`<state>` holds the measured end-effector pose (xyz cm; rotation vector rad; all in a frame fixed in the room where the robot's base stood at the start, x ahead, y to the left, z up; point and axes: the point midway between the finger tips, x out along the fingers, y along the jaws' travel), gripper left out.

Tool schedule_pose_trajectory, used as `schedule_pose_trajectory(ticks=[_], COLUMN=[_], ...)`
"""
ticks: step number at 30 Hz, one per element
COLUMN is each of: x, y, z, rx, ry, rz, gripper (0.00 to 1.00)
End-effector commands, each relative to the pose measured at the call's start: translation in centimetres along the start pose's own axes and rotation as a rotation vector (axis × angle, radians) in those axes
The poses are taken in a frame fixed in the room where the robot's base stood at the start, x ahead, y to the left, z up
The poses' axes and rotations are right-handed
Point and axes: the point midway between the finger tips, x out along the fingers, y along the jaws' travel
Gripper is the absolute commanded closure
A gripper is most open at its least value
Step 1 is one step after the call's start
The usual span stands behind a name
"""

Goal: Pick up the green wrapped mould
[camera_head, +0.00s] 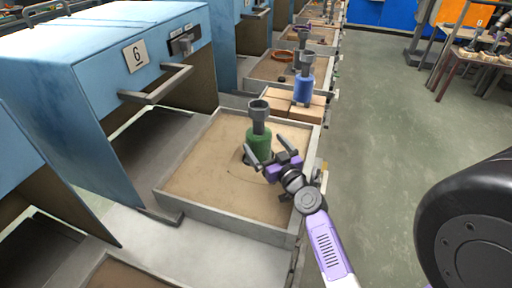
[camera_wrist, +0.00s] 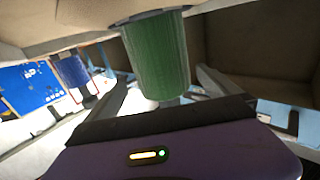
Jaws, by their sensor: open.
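The green wrapped mould (camera_head: 258,142) stands upright on the sandy tray (camera_head: 205,155) in the head view, with a grey cup-shaped top. My gripper (camera_head: 266,157) is open at the mould, with one finger on its left side and one on its right. In the wrist view the green mould (camera_wrist: 157,55) fills the upper middle, and my open gripper (camera_wrist: 165,82) has a finger on each side of it. I cannot tell whether either finger touches it. The mould's lower part is partly hidden by my gripper in the head view.
A blue wrapped mould (camera_head: 303,88) stands on wooden blocks (camera_head: 291,106) behind the tray. A blue oven marked 6 (camera_head: 137,55) with a protruding handle (camera_head: 156,88) stands at left. The tray has raised grey rims. The floor (camera_head: 385,130) at right is open.

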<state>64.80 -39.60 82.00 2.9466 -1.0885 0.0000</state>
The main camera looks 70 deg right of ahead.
Motion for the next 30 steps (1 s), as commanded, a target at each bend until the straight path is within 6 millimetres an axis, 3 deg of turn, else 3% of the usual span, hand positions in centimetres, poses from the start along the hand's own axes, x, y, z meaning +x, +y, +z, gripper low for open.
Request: schedule_pose_trajectory(ticks=[15,25,26,30], x=[6.3,7.1,7.1,7.1], y=[-0.5,-0.5,-0.5,-0.5], z=[-0.3,-0.1,-0.1,-0.1], rx=[0.001,0.0,0.0,0.0], ry=[0.001,0.0,0.0,0.0], rz=[0.0,-0.001,-0.001,-0.001], gripper=[0.0,0.0,0.02,0.29])
